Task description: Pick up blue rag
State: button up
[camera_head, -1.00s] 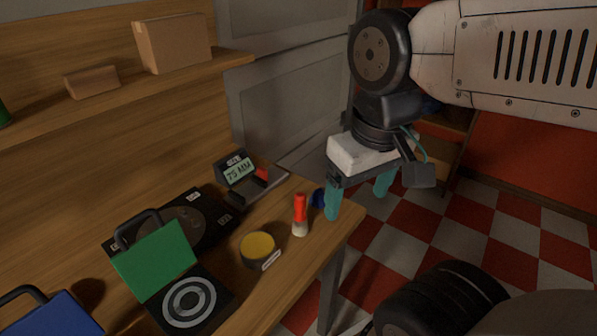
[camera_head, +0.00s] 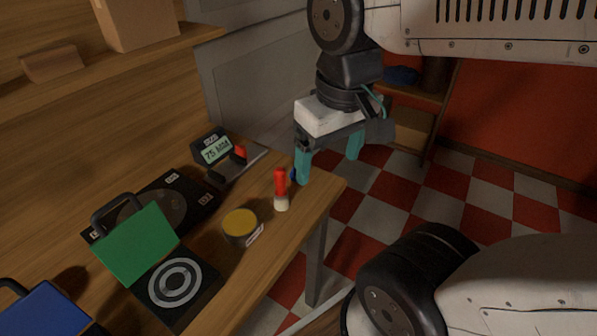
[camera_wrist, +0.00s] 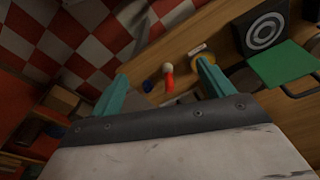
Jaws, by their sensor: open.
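Two blue things could be the rag. A dark blue, soft-looking bundle (camera_head: 402,75) lies on a shelf in the far background, beyond my arm. A small blue item (camera_wrist: 147,86) sits on the workbench near its end; in the head view it is mostly hidden behind a finger. I cannot tell its shape. My gripper (camera_head: 328,170) is open and empty, with its teal fingers pointing down near the bench's right end. In the wrist view, my gripper (camera_wrist: 162,69) has the small blue item and a red-handled brush between its fingers, apart from them.
The workbench (camera_head: 262,275) holds the red-handled brush (camera_head: 281,188), a yellow-topped tin (camera_head: 240,225), a gauge reading 75 MM (camera_head: 216,150), a green-lidded case (camera_head: 140,245) and a blue case (camera_head: 42,312). The checkered floor (camera_head: 395,205) right of the bench is open.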

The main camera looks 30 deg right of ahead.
jog(key=shift+g, duration=0.6)
jog(key=w+d+f, duration=0.3)
jog(key=w+f, duration=0.2)
jog(key=w, duration=0.2)
jog(key=w+d+f, duration=0.3)
jog(key=w+f, duration=0.3)
jog(key=w, duration=0.2)
jog(key=w+d+f, duration=0.4)
jog(key=w+f, duration=0.1)
jog(key=w, duration=0.3)
jog(key=shift+f, duration=0.2)
notch_tip(320, 180, down, 8)
jog(key=c, duration=1.1)
jog(key=shift+r, duration=0.15)
